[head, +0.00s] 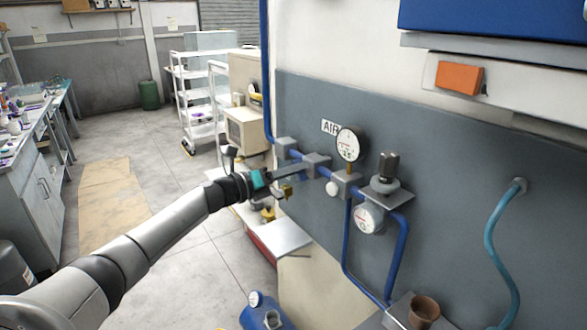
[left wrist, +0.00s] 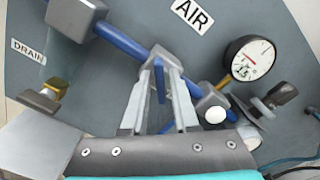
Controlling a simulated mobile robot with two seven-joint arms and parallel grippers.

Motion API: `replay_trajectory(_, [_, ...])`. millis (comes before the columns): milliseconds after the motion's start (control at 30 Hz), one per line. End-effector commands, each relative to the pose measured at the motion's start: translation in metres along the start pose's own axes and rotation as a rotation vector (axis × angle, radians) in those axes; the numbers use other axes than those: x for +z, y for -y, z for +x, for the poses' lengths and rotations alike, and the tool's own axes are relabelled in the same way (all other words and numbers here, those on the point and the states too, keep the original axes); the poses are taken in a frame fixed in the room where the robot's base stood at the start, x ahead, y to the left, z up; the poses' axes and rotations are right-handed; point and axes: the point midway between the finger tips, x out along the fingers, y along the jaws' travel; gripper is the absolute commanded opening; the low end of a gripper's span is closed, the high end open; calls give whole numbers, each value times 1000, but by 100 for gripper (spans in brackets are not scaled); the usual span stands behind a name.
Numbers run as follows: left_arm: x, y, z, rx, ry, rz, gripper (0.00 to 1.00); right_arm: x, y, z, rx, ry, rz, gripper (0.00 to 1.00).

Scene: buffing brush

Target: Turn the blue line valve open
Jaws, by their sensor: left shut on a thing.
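The blue line is a blue pipe (head: 299,154) on the grey wall panel, below an AIR label. It also shows in the left wrist view (left wrist: 122,40). A grey valve body (head: 317,161) sits on it, left of the round gauge. My left gripper (head: 306,168) reaches in from the left to this valve. In the left wrist view its two fingers (left wrist: 162,66) are close together around a narrow blue valve lever (left wrist: 160,84). The lever points out from the pipe toward the gripper, and the fingers hide part of it. My right gripper is not in view.
A pressure gauge (head: 350,144), a regulator knob (head: 388,166) and a lower gauge (head: 369,218) stand close to the right. A brass-coloured fitting (left wrist: 55,86) hangs near the DRAIN label (left wrist: 29,51). A blue tank (head: 266,311) stands below. The floor at the left is open.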

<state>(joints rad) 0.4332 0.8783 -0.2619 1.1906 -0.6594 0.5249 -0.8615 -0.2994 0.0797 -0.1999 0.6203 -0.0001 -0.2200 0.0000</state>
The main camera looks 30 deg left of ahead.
Motion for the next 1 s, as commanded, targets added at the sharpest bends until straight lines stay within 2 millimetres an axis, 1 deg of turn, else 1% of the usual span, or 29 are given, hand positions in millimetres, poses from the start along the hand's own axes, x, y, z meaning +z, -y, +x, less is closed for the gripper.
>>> replay_trajectory(600, [0, -2, 0, 0, 0, -572, 0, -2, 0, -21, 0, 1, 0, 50])
replay_trajectory(800, [0, -3, 0, 0, 0, -712, 0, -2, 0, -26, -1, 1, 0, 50])
replay_trajectory(1000, [-1, -4, 0, 1, 1, -806, 0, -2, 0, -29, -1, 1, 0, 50])
